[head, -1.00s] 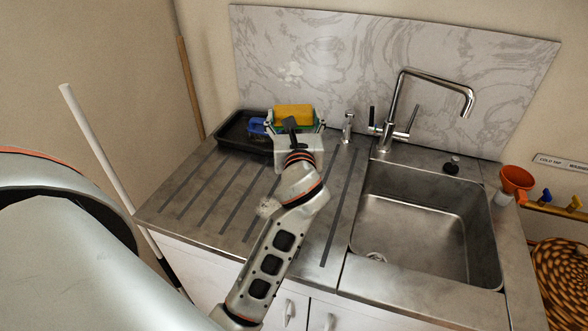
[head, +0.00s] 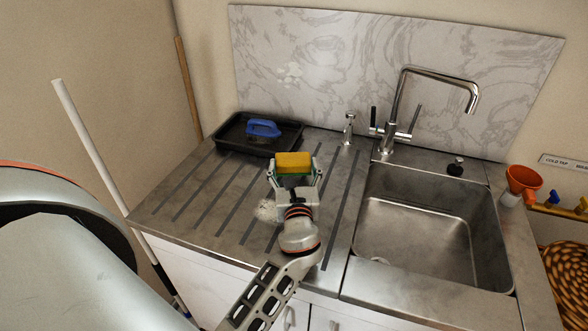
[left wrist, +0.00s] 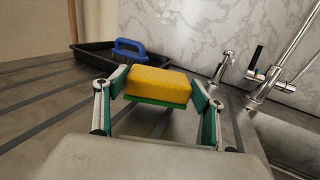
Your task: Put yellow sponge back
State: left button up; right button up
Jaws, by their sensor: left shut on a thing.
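The yellow sponge (head: 293,162) has a green underside. My left gripper (head: 294,174) is shut on it and holds it over the ribbed drainboard, in front of the black tray (head: 228,132). In the left wrist view the sponge (left wrist: 158,84) sits between the two fingers of the gripper (left wrist: 158,98), yellow side up. The black tray (left wrist: 88,54) shows behind it there, to the left. A blue-handled brush (head: 263,128) lies in the tray, which has bare room beside it. My right gripper is not in view.
The metal sink (head: 430,225) is to the right, with a tall tap (head: 400,105) behind it. A small dispenser (head: 348,128) stands between tray and tap. An orange funnel (head: 523,181) is at the far right. The marbled splashback (head: 330,60) closes off the back.

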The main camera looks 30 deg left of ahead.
pick_arm(q)
jog(key=shift+f, duration=0.2)
jog(key=shift+f, duration=0.35)
jog(key=o, duration=1)
